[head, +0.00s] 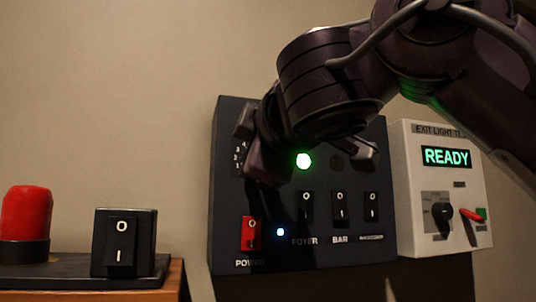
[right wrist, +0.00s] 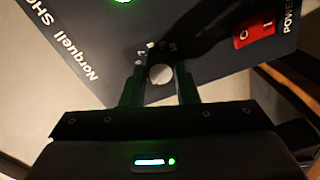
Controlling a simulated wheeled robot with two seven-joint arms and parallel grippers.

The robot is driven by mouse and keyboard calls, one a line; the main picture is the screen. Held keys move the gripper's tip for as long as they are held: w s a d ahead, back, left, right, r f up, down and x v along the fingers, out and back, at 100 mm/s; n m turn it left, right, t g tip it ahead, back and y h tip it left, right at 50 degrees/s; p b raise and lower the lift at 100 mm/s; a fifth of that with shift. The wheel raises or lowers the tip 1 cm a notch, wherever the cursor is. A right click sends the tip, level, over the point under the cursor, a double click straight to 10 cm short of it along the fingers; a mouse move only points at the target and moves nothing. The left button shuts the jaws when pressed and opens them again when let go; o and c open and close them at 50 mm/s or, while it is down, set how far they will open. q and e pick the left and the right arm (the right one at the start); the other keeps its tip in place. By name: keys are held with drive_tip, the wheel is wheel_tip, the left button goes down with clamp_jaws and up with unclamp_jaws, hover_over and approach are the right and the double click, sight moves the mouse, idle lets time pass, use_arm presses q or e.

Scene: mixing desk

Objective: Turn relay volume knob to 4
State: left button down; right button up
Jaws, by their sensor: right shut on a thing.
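The knob (right wrist: 161,75) shows in the right wrist view as a round pale cap at the edge of the dark panel (head: 345,255). My right gripper (right wrist: 160,82) is shut on it, with one finger on each side. Small scale digits (right wrist: 152,46) show just beyond the knob, but its pointer and setting cannot be read. In the head view my right gripper (head: 256,150) reaches in from the right to the panel's upper left and hides the knob. Some white scale digits (head: 239,155) show beside it. My left gripper is not in view.
Below are a lit red power switch (head: 251,233) and several black rocker switches (head: 340,206). A green lamp (head: 303,161) glows nearby. On the right, a white box (head: 410,170) reads READY. A black rocker switch (head: 123,243) and a red cylinder (head: 27,212) stand at left.

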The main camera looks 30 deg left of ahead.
drive_tip(key=shift+f, duration=0.1)
idle(0.4)
drive_tip(key=o, duration=1)
drive_tip(key=shift+c, duration=0.2)
drive_tip(key=b+v, duration=0.3)
drive_tip(key=v, duration=0.4)
drive_tip(key=shift+s+d+b, duration=0.2)
drive_tip(key=shift+d+b, duration=0.15)
drive_tip(key=shift+b, duration=0.05)
